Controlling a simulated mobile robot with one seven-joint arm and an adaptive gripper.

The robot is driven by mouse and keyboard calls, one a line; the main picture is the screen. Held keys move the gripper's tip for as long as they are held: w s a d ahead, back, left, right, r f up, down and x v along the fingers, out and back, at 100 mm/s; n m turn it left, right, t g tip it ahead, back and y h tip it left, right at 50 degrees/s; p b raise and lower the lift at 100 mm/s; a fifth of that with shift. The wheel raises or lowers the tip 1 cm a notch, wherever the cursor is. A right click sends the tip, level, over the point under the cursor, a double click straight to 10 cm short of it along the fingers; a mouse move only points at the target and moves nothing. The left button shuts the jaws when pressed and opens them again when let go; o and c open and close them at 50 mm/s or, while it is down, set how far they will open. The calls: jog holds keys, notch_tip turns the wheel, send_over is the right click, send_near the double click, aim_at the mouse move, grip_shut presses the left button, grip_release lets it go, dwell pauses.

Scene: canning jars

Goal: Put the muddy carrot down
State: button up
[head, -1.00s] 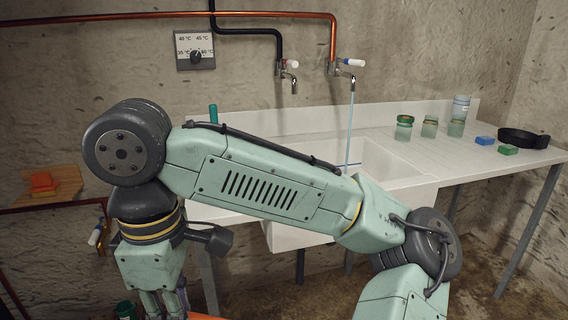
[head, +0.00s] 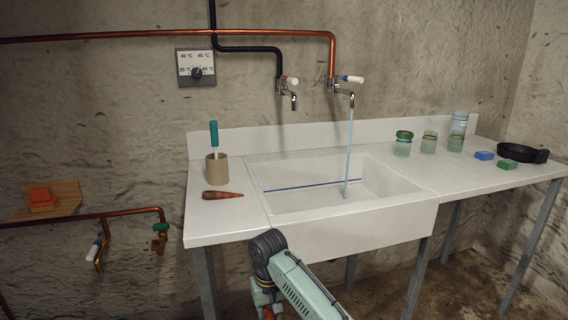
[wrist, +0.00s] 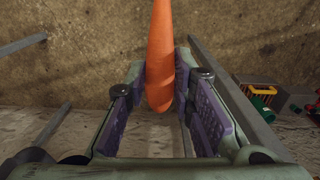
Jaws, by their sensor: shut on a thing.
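An orange carrot (wrist: 160,50) is between the fingers of my gripper (wrist: 159,82) in the wrist view, its long body running out past the fingertips. The gripper is shut on it. No mud shows on the side of this carrot that I see. Rough brown floor lies beyond it. A second, darker red-brown carrot (head: 223,195) lies on the left part of the white counter (head: 226,225), apart from my gripper. In the head view my arm is at the bottom middle, in front of the sink unit; the gripper is not clear there.
The sink basin (head: 315,190) has a blue line across it and water running from the right tap (head: 351,95). A brown cup (head: 217,169) with a green-handled tool stands behind the counter carrot.

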jog(key=s+d+f+m, duration=0.1)
jog(key=s+f, duration=0.4)
jog(key=f, duration=0.6)
jog(key=s+d+f+m, duration=0.2)
jog(key=s+f, duration=0.4)
jog(key=f, duration=0.6)
jog(key=shift+d+f+m, duration=0.3)
jog(key=shift+w+d+r, duration=0.1)
